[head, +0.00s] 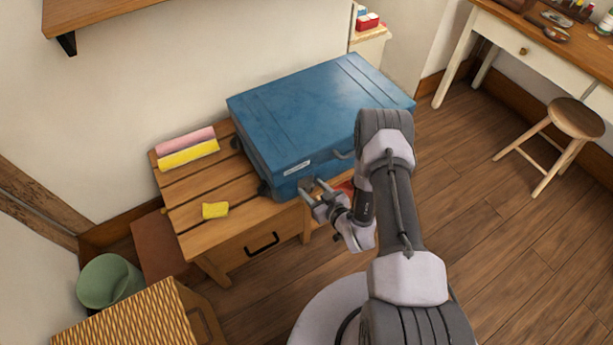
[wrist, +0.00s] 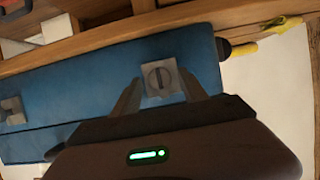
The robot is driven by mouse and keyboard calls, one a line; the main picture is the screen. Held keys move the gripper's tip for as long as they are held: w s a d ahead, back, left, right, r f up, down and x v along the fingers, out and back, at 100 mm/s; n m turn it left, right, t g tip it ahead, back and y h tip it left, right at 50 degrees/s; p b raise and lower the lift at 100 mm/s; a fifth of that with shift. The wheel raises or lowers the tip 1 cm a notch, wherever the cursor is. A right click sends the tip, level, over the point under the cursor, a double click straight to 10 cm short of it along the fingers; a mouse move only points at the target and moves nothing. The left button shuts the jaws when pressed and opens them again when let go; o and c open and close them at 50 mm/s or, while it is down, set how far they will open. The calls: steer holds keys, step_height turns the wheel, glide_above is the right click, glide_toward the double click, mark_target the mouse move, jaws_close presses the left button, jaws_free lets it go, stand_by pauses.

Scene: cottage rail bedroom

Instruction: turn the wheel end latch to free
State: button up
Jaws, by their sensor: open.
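A blue suitcase (head: 300,115) lies flat on the slatted wooden bench, its front face towards me. In the wrist view its blue face (wrist: 90,80) carries a square grey latch (wrist: 162,78) with a round slotted knob, the slot running roughly up and down the picture. This latch is the one nearer the dark wheel (wrist: 223,48). A second grey latch (wrist: 12,110) sits at the left edge. My gripper (head: 314,195) is at the suitcase front; in the wrist view its open fingers (wrist: 161,88) stand either side of the wheel end latch. Contact cannot be told.
The bench (head: 190,215) holds a pink roll (head: 185,139), a yellow roll (head: 188,155) and a yellow cloth (head: 215,210). A green bin (head: 108,281) and a woven-topped box (head: 130,320) stand at lower left. A stool (head: 575,118) and desk are at right, with open floor between.

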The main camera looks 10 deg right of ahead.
steer(key=shift+w, duration=0.1)
jaws_close()
